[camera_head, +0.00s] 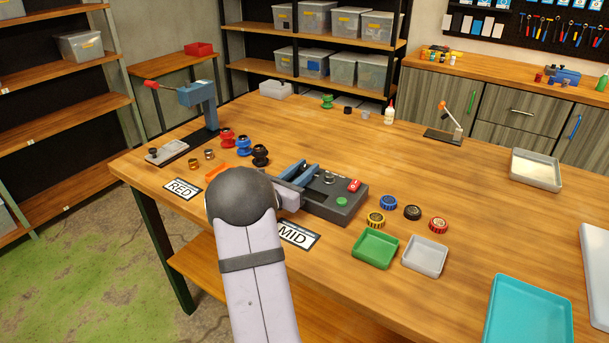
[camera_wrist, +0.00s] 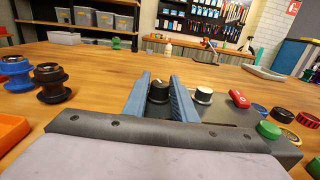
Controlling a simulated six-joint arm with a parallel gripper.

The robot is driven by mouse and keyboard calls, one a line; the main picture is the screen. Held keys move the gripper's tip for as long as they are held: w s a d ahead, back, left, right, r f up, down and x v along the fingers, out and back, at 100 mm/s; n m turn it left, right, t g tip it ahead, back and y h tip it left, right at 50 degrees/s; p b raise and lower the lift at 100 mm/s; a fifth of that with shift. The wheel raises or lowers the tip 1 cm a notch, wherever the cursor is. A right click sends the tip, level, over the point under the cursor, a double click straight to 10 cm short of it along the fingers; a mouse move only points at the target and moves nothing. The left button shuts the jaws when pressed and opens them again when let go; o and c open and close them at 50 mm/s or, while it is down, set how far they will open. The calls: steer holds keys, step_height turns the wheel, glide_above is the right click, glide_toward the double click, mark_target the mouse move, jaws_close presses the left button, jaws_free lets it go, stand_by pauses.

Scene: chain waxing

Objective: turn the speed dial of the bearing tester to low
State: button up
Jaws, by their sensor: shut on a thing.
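The bearing tester (camera_head: 345,213) is a dark grey box on the wooden table, with a red switch (camera_head: 355,185) and a green button (camera_head: 342,202). My gripper (camera_head: 300,174) reaches over its left part with two blue fingers. In the wrist view, my gripper (camera_wrist: 160,95) is shut on a black dial (camera_wrist: 158,92) with a pale pointer mark near its top. A silver-topped knob (camera_wrist: 203,95) stands just right of the fingers, apart from them. Fingers hide most of the dial in the head view, and I cannot read its scale.
Red, blue and black spools (camera_head: 243,144) stand left of the tester. Several bearings (camera_head: 412,212) lie right of it, near green (camera_head: 376,249) and grey trays (camera_head: 424,256). A MID card (camera_head: 297,235) and a RED card (camera_head: 182,189) lie near the front edge. Table behind the tester is mostly clear.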

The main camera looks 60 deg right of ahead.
mark_target(302, 171)
steer(key=shift+r, duration=0.1)
steer(key=o, duration=1)
steer(key=shift+o, duration=0.2)
steer(key=shift+a+t, duration=0.4)
steer(key=shift+a, duration=0.05)
steer(key=shift+a+b, duration=0.85)
steer(key=shift+a, duration=2.35)
